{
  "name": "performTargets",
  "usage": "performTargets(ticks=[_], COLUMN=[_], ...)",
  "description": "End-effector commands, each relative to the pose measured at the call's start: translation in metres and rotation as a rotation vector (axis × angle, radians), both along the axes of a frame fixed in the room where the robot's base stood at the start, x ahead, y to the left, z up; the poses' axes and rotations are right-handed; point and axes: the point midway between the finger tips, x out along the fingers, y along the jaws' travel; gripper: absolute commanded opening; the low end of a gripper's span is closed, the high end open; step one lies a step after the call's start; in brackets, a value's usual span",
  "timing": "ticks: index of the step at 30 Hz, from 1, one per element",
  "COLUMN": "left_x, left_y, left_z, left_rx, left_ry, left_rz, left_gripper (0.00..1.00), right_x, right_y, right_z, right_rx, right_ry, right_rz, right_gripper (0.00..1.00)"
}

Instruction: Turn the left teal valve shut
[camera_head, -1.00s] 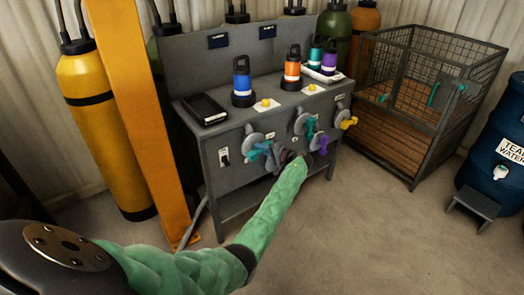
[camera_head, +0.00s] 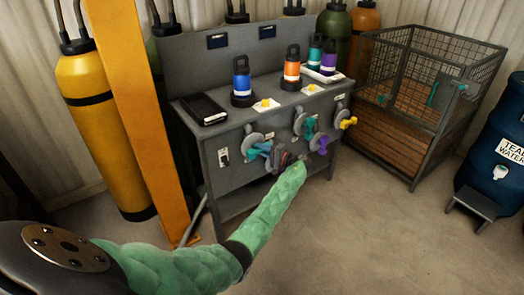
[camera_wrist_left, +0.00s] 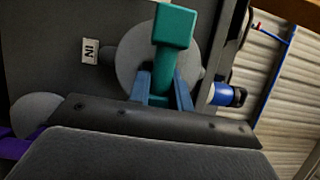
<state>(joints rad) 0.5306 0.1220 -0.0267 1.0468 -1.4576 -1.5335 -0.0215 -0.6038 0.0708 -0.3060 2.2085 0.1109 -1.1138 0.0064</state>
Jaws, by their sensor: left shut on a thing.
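In the head view my left gripper (camera_head: 275,156) is at the valve's right side, and the finger contact is hard to see. My right gripper is in neither view.
Purple (camera_head: 318,141) and yellow (camera_head: 348,122) valve handles and another teal one are close by on the right. Bottles and a black device (camera_head: 204,109) stand on the bench (camera_head: 236,187). An orange post (camera_head: 140,130) stands left; the floor in front is clear.

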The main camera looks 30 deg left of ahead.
Motion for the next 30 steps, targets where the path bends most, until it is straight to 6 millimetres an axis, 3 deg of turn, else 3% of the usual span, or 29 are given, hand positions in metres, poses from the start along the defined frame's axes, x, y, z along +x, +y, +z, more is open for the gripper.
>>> performTargets(ticks=[1,2,5,16,20,24,30], left_x=[0.001,0.001,0.001,0.000,0.001,0.001,0.001], left_y=[-0.001,-0.001,-0.001,-0.006,-0.022,-0.045,-0.069], left_z=[0.000,0.000,0.000,-0.001,-0.002,-0.002,-0.002], left_rx=[0.000,0.000,0.000,-0.001,-0.001,0.000,-0.001], left_ry=[0.000,0.000,0.000,-0.001,-0.001,0.000,-0.001], left_rz=[-0.003,-0.003,-0.003,-0.002,-0.003,-0.003,-0.003], left_gripper=[0.00,0.24,0.42,0.42,0.42,0.42,0.42], right_x=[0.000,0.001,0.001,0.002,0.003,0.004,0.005], right_y=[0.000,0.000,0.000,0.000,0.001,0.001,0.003], right_z=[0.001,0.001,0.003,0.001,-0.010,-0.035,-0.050], right_rx=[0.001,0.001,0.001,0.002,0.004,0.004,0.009], right_ry=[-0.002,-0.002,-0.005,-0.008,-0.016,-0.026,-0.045], right_rz=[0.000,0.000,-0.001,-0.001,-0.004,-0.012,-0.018], right_gripper=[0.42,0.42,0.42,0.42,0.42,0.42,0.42])
